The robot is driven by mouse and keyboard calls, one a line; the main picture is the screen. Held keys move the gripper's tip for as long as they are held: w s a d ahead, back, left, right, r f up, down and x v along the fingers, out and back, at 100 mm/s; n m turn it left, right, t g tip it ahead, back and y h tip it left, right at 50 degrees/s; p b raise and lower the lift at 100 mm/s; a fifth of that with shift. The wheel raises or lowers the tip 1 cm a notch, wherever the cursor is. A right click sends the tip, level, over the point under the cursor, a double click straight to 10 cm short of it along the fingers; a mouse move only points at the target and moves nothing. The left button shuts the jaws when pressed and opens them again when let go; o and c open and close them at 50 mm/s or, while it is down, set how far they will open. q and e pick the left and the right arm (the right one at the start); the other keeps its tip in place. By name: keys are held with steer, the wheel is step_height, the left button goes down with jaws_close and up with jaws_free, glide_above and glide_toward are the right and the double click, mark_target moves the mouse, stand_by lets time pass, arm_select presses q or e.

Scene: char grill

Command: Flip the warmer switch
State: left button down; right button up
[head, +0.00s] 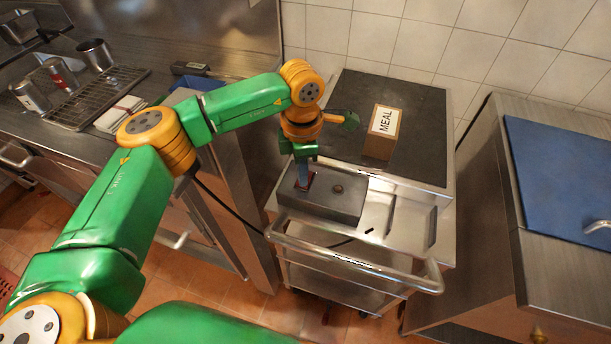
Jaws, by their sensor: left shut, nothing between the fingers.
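The warmer's dark grey control box (343,205) sits on the front of the steel cart, with a small round knob (337,189) on its top. A small red switch (303,180) shows at the left part of the box top. My left gripper (303,184) points down right at the red switch, its fingers shut with nothing held. It seems to touch or nearly touch the switch; the fingers partly hide it, so I cannot tell which way it is set. My right gripper is not in view.
A box labelled MEAL (381,132) stands on the cart's dark top plate (420,110). A metal rail (350,262) runs along the cart's front. A blue board (560,180) lies on the right counter. Metal cups and a wire rack (100,98) are at left.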

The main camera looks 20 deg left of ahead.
arm_select(q)
steer(key=shift+f, duration=0.15)
step_height(320, 180, up, 7)
steer(key=p, duration=0.5)
stand_by(0.4)
